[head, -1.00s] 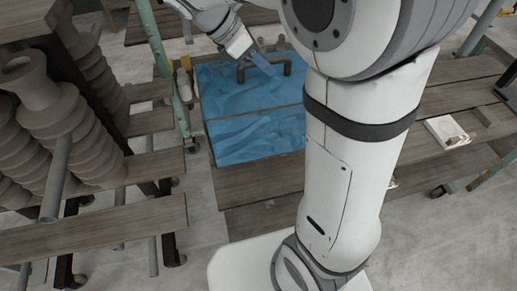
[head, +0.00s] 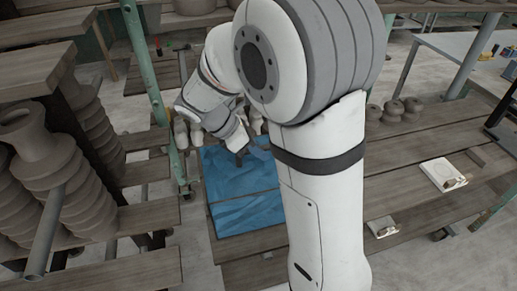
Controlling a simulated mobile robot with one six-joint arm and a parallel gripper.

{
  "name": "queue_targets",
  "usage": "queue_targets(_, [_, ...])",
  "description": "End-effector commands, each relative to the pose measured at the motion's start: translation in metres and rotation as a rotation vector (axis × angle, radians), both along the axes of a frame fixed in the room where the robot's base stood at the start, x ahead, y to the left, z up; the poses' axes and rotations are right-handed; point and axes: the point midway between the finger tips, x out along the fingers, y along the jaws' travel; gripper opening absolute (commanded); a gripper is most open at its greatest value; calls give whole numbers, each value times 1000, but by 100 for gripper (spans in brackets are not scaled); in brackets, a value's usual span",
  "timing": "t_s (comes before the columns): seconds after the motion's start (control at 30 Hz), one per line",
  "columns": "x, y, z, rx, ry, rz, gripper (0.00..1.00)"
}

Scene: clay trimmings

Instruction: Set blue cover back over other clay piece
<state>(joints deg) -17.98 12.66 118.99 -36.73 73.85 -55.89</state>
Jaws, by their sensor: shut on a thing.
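The blue cover (head: 228,216) lies as a wrinkled sheet on a wooden bench, left of my arm. A dark line crosses it. My gripper (head: 243,154) is at its far edge, pointing down, and is shut. It seems to be shut on the cover's far part, but the fingertips are small and dark. I cannot tell which clay piece is under or beside the cover. My arm hides the cover's right side.
Stacked ribbed clay forms (head: 38,160) stand on wooden shelves at the left. A green post (head: 152,75) rises beside the cover. On the right bench lie a white box (head: 443,174) and several small round clay pieces (head: 393,108).

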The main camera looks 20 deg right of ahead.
Motion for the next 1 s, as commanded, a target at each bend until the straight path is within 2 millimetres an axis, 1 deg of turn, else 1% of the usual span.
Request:
queue_targets(0.17, [0, 0, -2, -1, 0, 0, 0])
queue_targets(0.2, [0, 0, -3, 0, -1, 1, 17])
queue_targets(0.4, [0, 0, -2, 0, 0, 1, 34])
queue_targets(0.47, [0, 1, -2, 0, 0, 1, 38])
queue_targets(0.67, [0, 1, -2, -1, 0, 2, 38])
queue_targets(0.77, [0, 2, 2, -1, 0, 3, 38])
queue_targets(0.87, [2, 10, 10, 0, -3, 6, 38])
queue_targets(1.0, [6, 29, 32, 1, -5, 5, 38])
